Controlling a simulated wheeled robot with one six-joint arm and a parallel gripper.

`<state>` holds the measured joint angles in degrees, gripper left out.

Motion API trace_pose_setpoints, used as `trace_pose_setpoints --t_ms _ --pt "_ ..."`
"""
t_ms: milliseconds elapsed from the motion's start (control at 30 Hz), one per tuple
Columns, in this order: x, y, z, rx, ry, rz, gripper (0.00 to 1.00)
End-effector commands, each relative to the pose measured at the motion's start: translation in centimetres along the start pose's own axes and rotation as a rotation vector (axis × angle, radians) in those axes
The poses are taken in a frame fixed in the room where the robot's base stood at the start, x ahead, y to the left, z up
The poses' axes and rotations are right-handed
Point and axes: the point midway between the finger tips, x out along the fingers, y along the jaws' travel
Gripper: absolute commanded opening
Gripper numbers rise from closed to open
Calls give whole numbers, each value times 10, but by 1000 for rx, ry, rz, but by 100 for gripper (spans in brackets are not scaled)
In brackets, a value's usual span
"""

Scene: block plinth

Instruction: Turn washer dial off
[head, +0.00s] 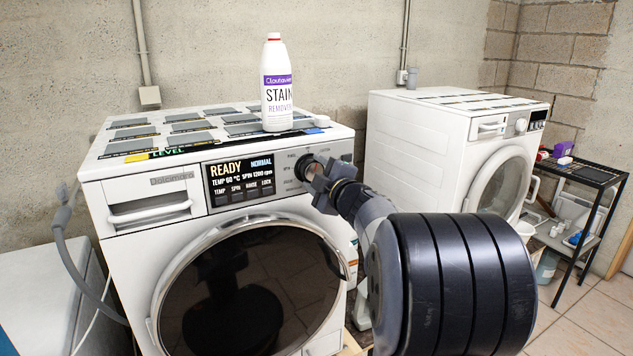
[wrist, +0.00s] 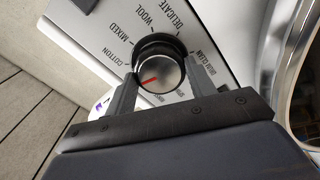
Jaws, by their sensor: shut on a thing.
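The washer (head: 130,240) stands in front of me with its round door shut. Its display (head: 240,180) is lit and reads READY and NORMAL. The round dial (wrist: 160,64) has a dark rim, a silver face and a red mark pointing lower left in the wrist view. Labels such as COTTON, MIXED, WOOL and DELICATE ring it; those at the bottom are partly hidden by my gripper. My gripper (wrist: 160,72) is shut on the dial, one finger on each side. In the head view my gripper (head: 318,180) covers part of the dial (head: 304,166).
A white stain remover bottle (head: 276,95) stands on the washer top. A second white machine (head: 415,150) stands to the right. A black shelf rack (head: 585,172) with small items is at far right. Tiled floor (head: 590,310) shows at lower right.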

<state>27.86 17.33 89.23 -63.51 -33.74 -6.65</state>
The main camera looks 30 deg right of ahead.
Motion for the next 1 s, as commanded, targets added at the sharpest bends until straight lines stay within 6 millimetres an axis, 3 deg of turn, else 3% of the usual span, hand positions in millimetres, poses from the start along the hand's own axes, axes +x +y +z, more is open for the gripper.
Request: trace_pose_setpoints --t_ms 400,1000 --pt "0 -2 0 -224 1 -1 29" --pt "0 -1 0 -267 1 -2 29"
